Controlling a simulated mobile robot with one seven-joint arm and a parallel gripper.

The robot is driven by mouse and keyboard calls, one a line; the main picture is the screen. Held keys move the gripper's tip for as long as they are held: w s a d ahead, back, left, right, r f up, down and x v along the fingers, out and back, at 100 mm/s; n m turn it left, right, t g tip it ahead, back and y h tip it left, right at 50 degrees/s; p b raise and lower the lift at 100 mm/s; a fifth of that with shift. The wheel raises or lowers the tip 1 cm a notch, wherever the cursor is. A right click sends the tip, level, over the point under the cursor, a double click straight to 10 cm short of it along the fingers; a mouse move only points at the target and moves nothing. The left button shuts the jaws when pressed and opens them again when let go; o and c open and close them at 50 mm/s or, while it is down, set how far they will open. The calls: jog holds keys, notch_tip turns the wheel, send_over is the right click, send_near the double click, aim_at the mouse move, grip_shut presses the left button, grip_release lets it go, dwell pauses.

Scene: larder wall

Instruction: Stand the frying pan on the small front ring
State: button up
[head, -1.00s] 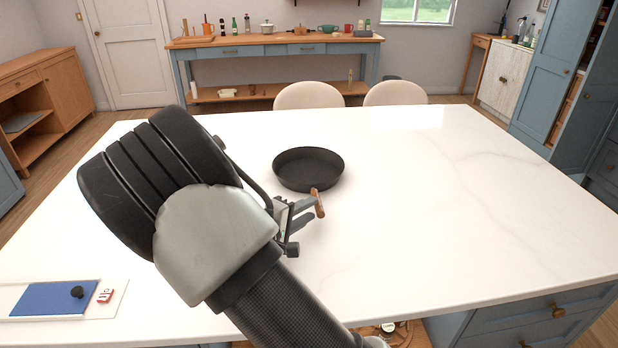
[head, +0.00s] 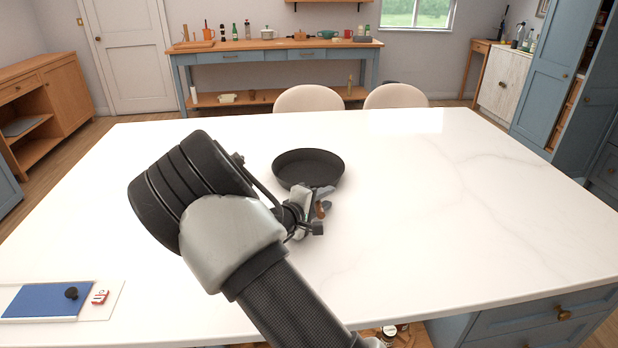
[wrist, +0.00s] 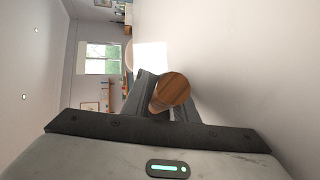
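The dark frying pan (head: 308,167) sits upright on the white island top, towards its far side. Its brown wooden handle (head: 321,209) points to the near side and is partly hidden by my gripper (head: 324,197). In the wrist view the round handle end (wrist: 173,89) shows large between the two dark fingers of my gripper (wrist: 163,100). The fingers straddle the handle; whether they press on it cannot be told. The pan's bowl is out of the wrist view. I see no cooking ring in these frames.
A blue panel with a black knob (head: 47,301) lies at the near left of the island top (head: 450,220), with a small red and white item (head: 100,297) beside it. Two pale chairs (head: 309,98) stand at the far edge. The island's right side is clear.

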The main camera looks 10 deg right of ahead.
grip_shut()
dwell(1.2)
jog(key=shift+r, duration=0.2)
